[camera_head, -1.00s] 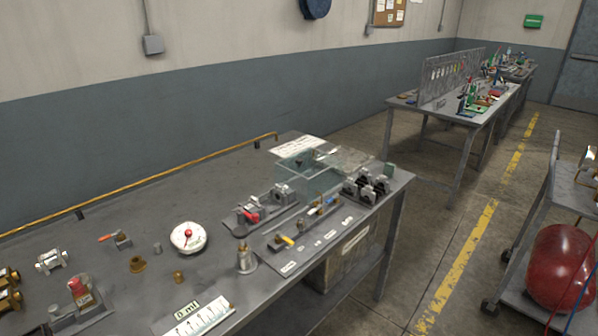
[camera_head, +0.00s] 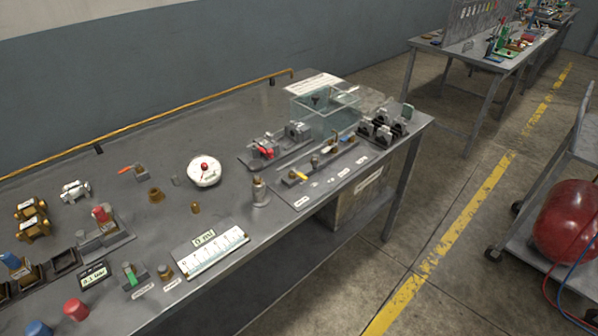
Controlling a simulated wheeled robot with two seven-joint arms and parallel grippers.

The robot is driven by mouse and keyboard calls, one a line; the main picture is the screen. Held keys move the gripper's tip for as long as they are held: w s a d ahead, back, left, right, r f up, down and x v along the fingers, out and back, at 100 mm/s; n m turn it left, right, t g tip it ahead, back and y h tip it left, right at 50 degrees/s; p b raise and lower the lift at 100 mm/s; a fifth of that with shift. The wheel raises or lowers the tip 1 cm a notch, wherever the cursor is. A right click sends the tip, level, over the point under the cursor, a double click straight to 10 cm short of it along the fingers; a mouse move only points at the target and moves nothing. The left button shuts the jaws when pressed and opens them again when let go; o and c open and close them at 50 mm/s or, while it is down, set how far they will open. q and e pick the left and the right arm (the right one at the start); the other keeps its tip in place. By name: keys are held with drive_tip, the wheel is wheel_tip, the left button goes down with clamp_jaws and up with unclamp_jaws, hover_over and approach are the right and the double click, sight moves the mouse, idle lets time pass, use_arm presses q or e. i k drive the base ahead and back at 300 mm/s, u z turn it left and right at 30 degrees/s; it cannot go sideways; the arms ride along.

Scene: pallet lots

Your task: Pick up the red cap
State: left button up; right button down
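A short red cylinder, cap-like (camera_head: 76,310), stands at the lower left of the grey workbench (camera_head: 130,215). A similar blue one (camera_head: 37,327) is beside it, cut by the bottom edge. Another red cap-like part (camera_head: 101,214) sits on top of a grey fixture (camera_head: 106,238) farther back. I cannot tell from the picture alone which of these red parts is the red cap. Neither of my grippers is in view.
A white dial with a red knob (camera_head: 204,171), a white scale plate (camera_head: 211,250), brass parts (camera_head: 31,217) and a clear box (camera_head: 325,110) crowd the bench. The bench's right edge borders open floor with a yellow line (camera_head: 465,215). A cart with a red tank (camera_head: 570,222) stands right.

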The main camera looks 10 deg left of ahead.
sight(74, 308)
drive_tip(key=u, duration=2.15)
